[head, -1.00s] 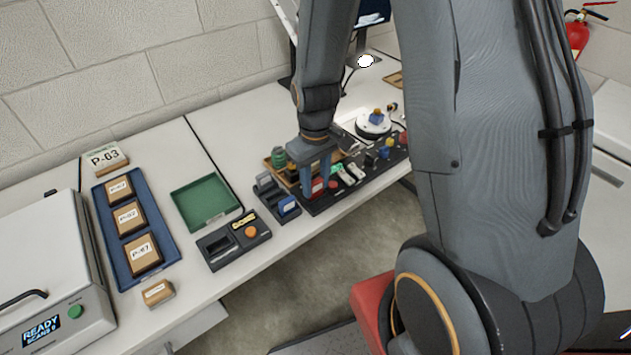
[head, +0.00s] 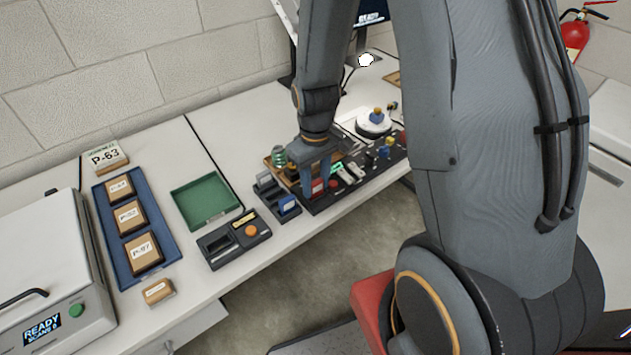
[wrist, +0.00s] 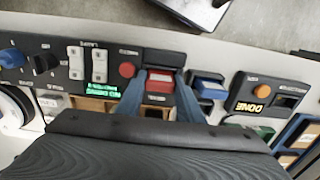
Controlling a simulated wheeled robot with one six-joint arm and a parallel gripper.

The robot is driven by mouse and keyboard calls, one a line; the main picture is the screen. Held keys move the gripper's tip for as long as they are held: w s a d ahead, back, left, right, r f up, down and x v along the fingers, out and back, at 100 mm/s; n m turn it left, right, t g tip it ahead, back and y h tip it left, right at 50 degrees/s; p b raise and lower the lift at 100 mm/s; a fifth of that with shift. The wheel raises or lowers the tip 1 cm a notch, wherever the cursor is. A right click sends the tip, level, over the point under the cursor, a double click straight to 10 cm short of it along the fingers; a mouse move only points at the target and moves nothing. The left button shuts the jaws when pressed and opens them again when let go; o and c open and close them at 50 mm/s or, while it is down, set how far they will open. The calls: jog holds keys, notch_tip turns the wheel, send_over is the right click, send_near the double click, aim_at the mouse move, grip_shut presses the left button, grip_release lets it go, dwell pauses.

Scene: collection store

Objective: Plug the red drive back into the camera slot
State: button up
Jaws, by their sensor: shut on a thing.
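My gripper (wrist: 163,100) is shut on the red drive (wrist: 160,82), with one blue-grey finger on each side of it. In the head view, my gripper (head: 316,190) points down at the near left part of the black control panel (head: 350,183), and a bit of the red drive (head: 317,185) shows between the fingers. In the wrist view the drive is over the panel, beside a red round button (wrist: 127,70). The slot's mouth is hidden, and I cannot tell whether the drive is in it. A small green-lit display (wrist: 103,90) is on the panel, its text too small to read.
A dark holder with a blue drive (head: 288,205) stands just left of my gripper. Further left are a black box with an orange button (head: 251,231), a green tray (head: 200,216) and a blue tray (head: 101,195) of labelled boxes. Switches and knobs fill the panel's right.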

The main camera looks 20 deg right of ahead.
aim_at(316, 182)
jog(key=shift+f, duration=0.25)
jog(key=o, duration=0.9)
jog(key=shift+c, duration=0.2)
notch_tip(316, 182, up, 11)
jog(key=p, duration=0.8)
jog(key=shift+p, duration=0.4)
jog(key=s+r+m+t+b, duration=0.1)
jog(key=s+r+m+b, duration=0.2)
jog(key=s, duration=0.6)
notch_tip(316, 182, up, 3)
jog(key=b, duration=0.2)
jog(key=shift+s+r+m+b, duration=0.15)
jog(key=shift+s+m+b, duration=0.15)
jog(key=shift+b, duration=0.1)
